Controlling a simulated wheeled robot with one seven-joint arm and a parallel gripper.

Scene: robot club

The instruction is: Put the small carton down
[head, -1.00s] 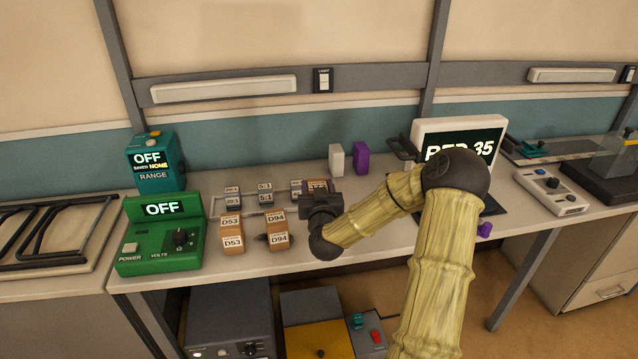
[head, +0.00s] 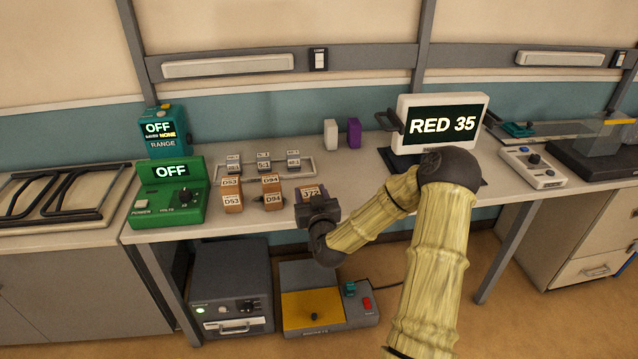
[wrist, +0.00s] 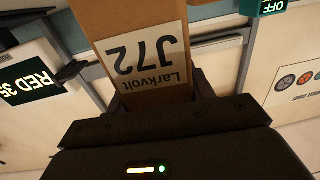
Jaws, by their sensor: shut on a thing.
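The small carton (wrist: 150,50) is brown with a white label reading "Larkvolt J72", upside down in the wrist view. My gripper (wrist: 165,105) is shut on it. In the head view the carton (head: 312,191) shows just beyond my gripper (head: 318,205), near the bench's front edge, right of two other cartons. Its underside is hidden, so I cannot tell whether it touches the bench.
Cartons D53 (head: 231,195) and D94 (head: 272,192) stand left of my gripper. Several small labelled blocks stand behind them. A white block (head: 331,134) and purple block (head: 354,133) are at the back. A "RED 35" screen (head: 442,124) stands right.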

